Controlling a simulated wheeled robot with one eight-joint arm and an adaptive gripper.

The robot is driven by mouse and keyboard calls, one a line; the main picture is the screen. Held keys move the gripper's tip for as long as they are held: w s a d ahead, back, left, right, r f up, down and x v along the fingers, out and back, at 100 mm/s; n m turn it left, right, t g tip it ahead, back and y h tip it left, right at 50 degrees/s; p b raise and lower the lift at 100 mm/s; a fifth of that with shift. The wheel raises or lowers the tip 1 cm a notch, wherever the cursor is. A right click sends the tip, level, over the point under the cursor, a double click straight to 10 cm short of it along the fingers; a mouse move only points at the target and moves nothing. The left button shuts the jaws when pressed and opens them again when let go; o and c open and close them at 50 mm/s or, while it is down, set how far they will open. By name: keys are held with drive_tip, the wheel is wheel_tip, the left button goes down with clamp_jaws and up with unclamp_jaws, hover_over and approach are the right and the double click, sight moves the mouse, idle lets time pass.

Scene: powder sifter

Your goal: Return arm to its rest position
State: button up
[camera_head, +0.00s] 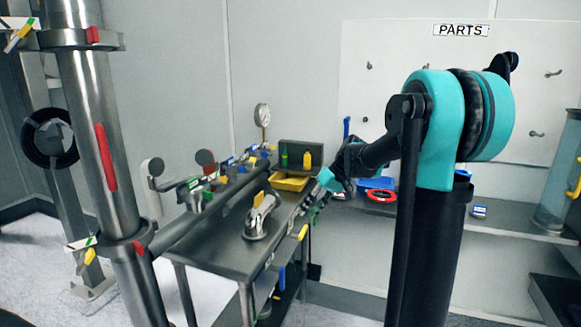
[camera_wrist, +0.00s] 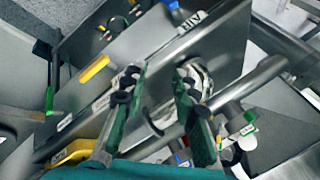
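My arm, in teal and black, reaches from the right of the head view toward the steel worktable (camera_head: 222,245). My gripper (camera_head: 315,198) is small there, at the table's right edge, and partly lost among dark parts. In the wrist view my gripper (camera_wrist: 160,76) shows two dark fingers with green pads, set well apart. I see nothing held between them. Below the fingers are a steel surface and a pipe (camera_wrist: 258,76); whether a finger touches anything is not clear.
A yellow tray (camera_head: 288,183) and a metal fitting (camera_head: 262,216) sit on the table. A large steel pipe (camera_head: 103,140) stands at left, with valve handles and a gauge (camera_head: 262,116) behind. A shelf (camera_head: 520,222) runs under the parts board (camera_head: 440,75). Floor shows at lower left.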

drive_tip(key=s+d+f+m+t+h, duration=0.1)
drive_tip(key=s+d+f, duration=0.3)
drive_tip(key=s, duration=0.4)
drive_tip(key=s+d+f+m+t+h, duration=0.1)
drive_tip(key=s+d+f+m+h, duration=0.1)
drive_tip(key=s+f, duration=0.4)
drive_tip(key=s+d+f+m+t+h, duration=0.1)
drive_tip(key=s+d+f+h, duration=0.2)
drive_tip(key=s+d+f, duration=0.3)
drive_tip(key=s, duration=0.5)
drive_tip(key=shift+s+d+m+t+h, duration=0.2)
drive_tip(key=shift+d+m+t+h, duration=0.1)
drive_tip(key=shift+m+t, duration=0.1)
drive_tip(key=shift+f, duration=0.1)
